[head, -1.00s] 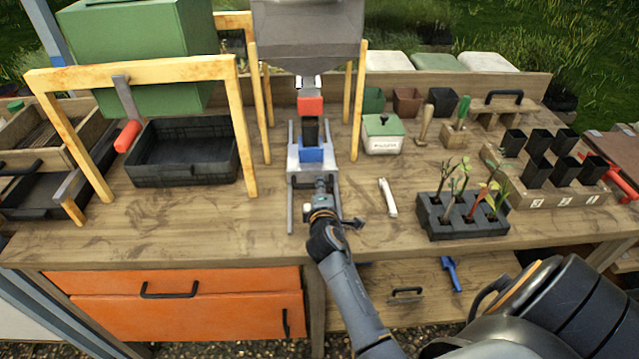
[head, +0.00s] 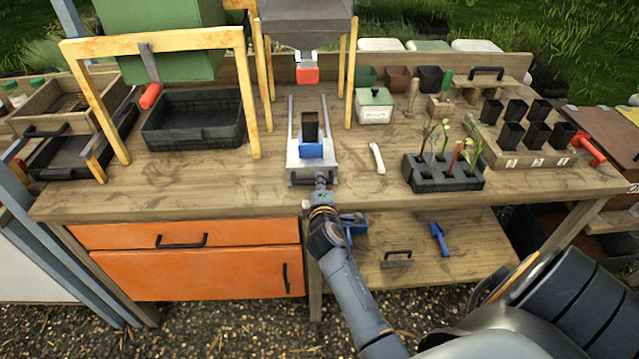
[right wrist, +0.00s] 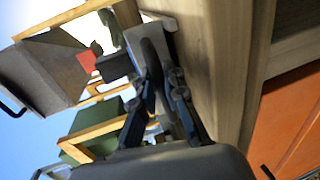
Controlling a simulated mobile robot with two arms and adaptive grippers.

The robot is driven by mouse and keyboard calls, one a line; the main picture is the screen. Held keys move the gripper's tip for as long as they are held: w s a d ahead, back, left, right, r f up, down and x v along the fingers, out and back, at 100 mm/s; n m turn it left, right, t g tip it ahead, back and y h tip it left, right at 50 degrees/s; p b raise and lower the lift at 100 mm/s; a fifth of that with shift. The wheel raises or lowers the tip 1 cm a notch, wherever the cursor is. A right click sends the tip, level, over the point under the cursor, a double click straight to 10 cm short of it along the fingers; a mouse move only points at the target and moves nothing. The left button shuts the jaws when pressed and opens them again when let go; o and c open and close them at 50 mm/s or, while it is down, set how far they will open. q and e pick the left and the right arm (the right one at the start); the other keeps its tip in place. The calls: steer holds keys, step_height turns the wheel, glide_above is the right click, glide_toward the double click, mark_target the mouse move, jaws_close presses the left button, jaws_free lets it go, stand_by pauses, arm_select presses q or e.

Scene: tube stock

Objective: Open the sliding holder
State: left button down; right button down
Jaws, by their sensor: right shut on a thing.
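The sliding holder (head: 313,172) is a pale metal plate with a blue cup on it, at the front end of its two rails. A black pot (head: 311,128) stands upright in the blue cup. The holder sits clear in front of the grey hopper (head: 300,30) and its red outlet (head: 307,75). My right gripper (head: 320,181) is at the holder's front edge, shut on its dark handle. In the right wrist view the fingers (right wrist: 160,85) close around the handle beside the pale plate (right wrist: 148,35). The handle is partly hidden by the fingers. My left gripper is not in view.
A black tray (head: 195,137) stands under a wooden frame at the left. A white tool (head: 377,158), a lidded tin (head: 374,106) and a seedling block (head: 443,173) stand to the right. Orange drawers (head: 185,273) are below the bench top.

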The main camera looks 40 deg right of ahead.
steer(key=shift+d+f, duration=0.1)
steer(key=c, duration=1.7)
jaws_free()
steer(key=shift+o, duration=0.2)
steer(key=v, duration=0.7)
steer(key=shift+s, duration=0.2)
